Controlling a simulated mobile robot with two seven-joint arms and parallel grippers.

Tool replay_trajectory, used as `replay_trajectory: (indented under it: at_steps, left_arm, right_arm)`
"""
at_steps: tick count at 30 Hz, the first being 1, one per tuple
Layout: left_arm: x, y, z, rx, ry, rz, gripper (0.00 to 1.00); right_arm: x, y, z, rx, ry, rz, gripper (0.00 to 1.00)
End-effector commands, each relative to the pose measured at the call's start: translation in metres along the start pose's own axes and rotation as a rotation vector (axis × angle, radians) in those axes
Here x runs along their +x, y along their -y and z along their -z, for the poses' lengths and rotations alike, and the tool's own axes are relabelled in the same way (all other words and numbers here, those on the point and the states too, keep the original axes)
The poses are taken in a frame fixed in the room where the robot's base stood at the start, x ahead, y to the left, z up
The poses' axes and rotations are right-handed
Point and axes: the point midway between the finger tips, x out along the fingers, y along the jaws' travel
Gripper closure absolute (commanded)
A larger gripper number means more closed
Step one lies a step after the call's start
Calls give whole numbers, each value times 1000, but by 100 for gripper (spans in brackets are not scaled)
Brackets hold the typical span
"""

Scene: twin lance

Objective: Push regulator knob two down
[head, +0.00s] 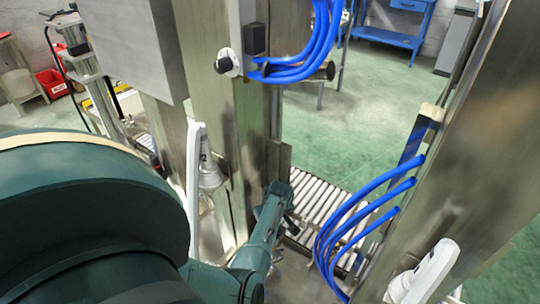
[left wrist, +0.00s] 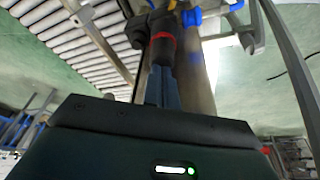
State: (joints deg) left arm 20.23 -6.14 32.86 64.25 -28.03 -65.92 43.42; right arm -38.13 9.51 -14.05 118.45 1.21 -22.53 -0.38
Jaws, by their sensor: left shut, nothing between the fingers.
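My left gripper (head: 280,190) is at the lower middle of the head view, low beside the metal post (head: 228,150). In the left wrist view its narrow fingers (left wrist: 160,72) are together with nothing between them. They point at a black cylindrical part with a red ring (left wrist: 163,37), which looks like a regulator knob. The fingertips lie close to it or against it; I cannot tell whether they touch. No number shows on it, and I cannot pick it out in the head view. My right gripper is in neither view.
A white part marked 2 (head: 197,160) stands left of the post, and a similar white part (head: 428,272) is at lower right. Blue hoses (head: 345,225) loop from the right post (head: 480,150). A roller conveyor (head: 322,200) lies behind. Green floor beyond is mostly clear.

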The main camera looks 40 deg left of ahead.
Motion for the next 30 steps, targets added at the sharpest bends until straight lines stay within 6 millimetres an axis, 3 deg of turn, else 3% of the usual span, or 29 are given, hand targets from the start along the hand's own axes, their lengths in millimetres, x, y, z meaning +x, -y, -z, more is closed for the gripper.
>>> replay_trajectory:
  at_steps: [14, 16, 20, 30]
  left_arm:
    - [3, 0, -1, 0, 1, 1, 100]
    - [-7, 0, 2, 0, 0, 0, 100]
    - [-17, 0, 5, 0, 1, 0, 100]
    - [-43, 0, 13, 0, 1, 1, 100]
  right_arm:
    - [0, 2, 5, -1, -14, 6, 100]
    - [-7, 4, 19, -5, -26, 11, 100]
    - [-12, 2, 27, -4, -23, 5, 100]
    - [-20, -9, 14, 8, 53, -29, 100]
